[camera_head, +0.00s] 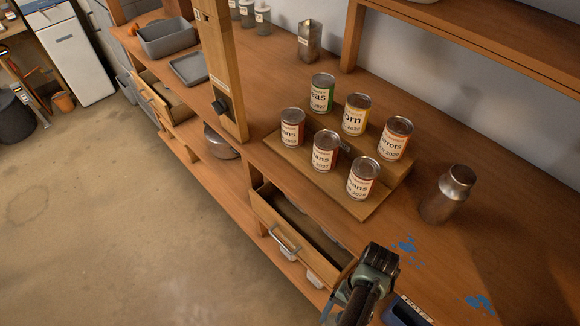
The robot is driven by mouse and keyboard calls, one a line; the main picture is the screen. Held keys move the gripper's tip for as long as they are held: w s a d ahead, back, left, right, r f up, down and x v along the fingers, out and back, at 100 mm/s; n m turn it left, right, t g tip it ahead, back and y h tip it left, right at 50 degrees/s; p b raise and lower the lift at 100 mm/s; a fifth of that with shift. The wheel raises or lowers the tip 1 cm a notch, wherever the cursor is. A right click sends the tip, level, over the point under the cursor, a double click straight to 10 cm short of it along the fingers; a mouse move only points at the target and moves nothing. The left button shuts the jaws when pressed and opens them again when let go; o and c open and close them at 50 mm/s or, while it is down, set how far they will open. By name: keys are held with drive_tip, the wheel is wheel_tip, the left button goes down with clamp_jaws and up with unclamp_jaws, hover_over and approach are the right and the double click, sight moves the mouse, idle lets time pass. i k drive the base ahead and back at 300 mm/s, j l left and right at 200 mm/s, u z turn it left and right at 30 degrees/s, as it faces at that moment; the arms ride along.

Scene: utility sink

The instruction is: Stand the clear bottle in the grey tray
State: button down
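A bottle with a shiny neck and brownish body (447,195) stands upright on the right of the wooden worktop. I cannot tell whether it is clear plastic or glass, or polished metal. A shallow grey tray (188,68) lies on the worktop at upper left, beyond the wooden post; it looks empty. A deeper grey bin (165,38) sits just behind it. My gripper (382,257) is at the bottom centre, near the worktop's front edge, below and left of the bottle and apart from it. Its fingers are too dark and foreshortened to show their opening.
Several labelled cans (323,150) stand on and around a stepped wooden riser. An open drawer (300,231) juts out at the front. A wooden post (222,75) rises between bottle and tray. Blue splashes (407,245) mark the worktop. A square metal tin (309,41) stands at the back.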

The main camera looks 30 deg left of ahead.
sight(195, 69)
drive_tip(key=j, duration=0.6)
drive_tip(key=i+j, duration=0.15)
drive_tip(key=j, duration=1.05)
drive_tip(key=i+j+u, duration=0.1)
drive_tip(key=j, duration=0.5)
drive_tip(key=i+j, duration=0.1)
drive_tip(key=j, duration=0.5)
drive_tip(key=i+j, duration=0.1)
drive_tip(key=j, duration=0.5)
